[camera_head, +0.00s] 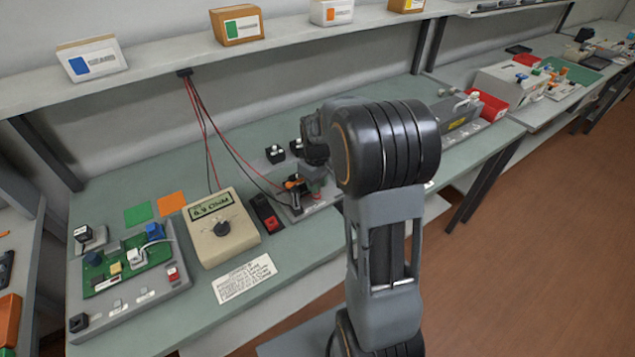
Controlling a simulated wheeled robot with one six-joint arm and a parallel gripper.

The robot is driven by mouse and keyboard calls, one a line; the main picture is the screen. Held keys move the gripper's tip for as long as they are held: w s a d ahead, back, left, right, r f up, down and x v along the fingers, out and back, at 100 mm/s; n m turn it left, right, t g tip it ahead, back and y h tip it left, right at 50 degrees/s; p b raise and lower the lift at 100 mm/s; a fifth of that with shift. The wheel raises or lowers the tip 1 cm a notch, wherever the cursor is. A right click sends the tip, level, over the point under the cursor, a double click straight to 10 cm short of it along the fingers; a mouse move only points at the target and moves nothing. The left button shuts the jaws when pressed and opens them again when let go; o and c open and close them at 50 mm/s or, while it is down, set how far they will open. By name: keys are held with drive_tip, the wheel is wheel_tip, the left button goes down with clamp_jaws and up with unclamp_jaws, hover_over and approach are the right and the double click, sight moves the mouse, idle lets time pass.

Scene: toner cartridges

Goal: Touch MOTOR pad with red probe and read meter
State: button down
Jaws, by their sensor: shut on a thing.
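The beige meter (222,228) stands on the green bench top, with a dial and a green display. The display seems to read 8.9 OHM; the first digit is hard to make out. My gripper (306,181) is mostly hidden by my arm, over a small grey fixture (296,213) right of the meter. It is shut on what looks like the red probe (314,186), small and partly covered.
A green circuit board (128,263) sits in a grey fixture at left. A black-and-red block (267,213) stands beside the meter. A printed card (244,278) lies in front. Boxes stand on the shelf (160,66) above. Red bins (490,106) are at right.

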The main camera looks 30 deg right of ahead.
drive_tip(key=shift+r, duration=0.1)
drive_tip(key=shift+r+p, duration=2.8)
drive_tip(key=shift+r, duration=0.6)
